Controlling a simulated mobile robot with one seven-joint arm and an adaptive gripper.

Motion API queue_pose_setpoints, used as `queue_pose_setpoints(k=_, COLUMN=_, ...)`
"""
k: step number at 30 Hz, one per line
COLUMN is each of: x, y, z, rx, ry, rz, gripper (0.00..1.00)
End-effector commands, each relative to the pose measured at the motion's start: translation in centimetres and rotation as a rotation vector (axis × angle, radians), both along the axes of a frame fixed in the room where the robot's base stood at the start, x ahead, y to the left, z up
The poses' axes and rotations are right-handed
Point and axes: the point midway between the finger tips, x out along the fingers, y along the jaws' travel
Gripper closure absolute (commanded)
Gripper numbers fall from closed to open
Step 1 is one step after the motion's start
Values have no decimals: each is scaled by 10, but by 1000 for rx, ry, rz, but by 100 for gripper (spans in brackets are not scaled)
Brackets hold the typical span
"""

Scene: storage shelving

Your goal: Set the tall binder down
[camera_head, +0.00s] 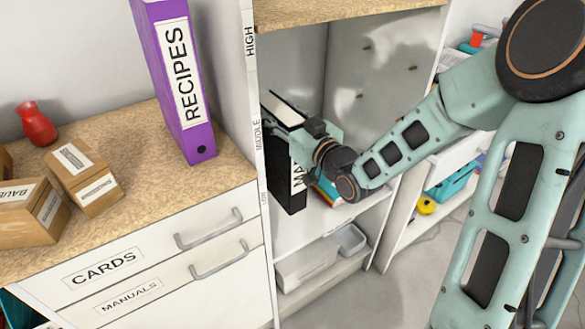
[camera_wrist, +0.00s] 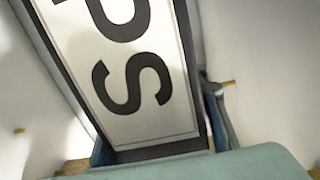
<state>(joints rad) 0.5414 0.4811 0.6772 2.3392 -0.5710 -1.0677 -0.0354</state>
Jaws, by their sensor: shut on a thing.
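A tall black binder (camera_head: 287,188) with a white spine label stands about upright in the middle compartment of the open shelf unit. My gripper (camera_head: 296,135) is shut on the black binder near its top. The gripper and wrist cover part of the label, so only its first letters show in the head view. In the wrist view the binder (camera_wrist: 160,149) fills the middle, with the label letters "PS" large and tilted. Whether its bottom edge touches the shelf board (camera_head: 318,222) is hard to tell.
A purple "RECIPES" binder (camera_head: 180,80) stands on the cork-topped cabinet (camera_head: 120,135) at left, with small boxes (camera_head: 82,178) and a red vase (camera_head: 36,124). Colourful flat items (camera_head: 328,192) lie right of the black binder. White bins (camera_head: 305,266) sit below. A side panel (camera_head: 256,130) borders the compartment.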

Motion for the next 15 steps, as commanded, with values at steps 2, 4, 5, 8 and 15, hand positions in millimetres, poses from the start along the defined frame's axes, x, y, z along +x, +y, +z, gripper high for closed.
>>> queue_pose_setpoints(k=2, x=0, y=0, z=-20, rx=4, ry=3, rz=0, gripper=100)
queue_pose_setpoints(k=4, x=0, y=0, z=-31, rx=3, ry=2, rz=0, gripper=100)
queue_pose_setpoints(k=5, x=0, y=0, z=-34, rx=3, ry=1, rz=0, gripper=100)
queue_pose_setpoints(k=8, x=0, y=0, z=-42, rx=3, ry=-2, rz=0, gripper=100)
queue_pose_setpoints(k=15, x=0, y=0, z=-63, rx=4, ry=0, rz=0, gripper=100)
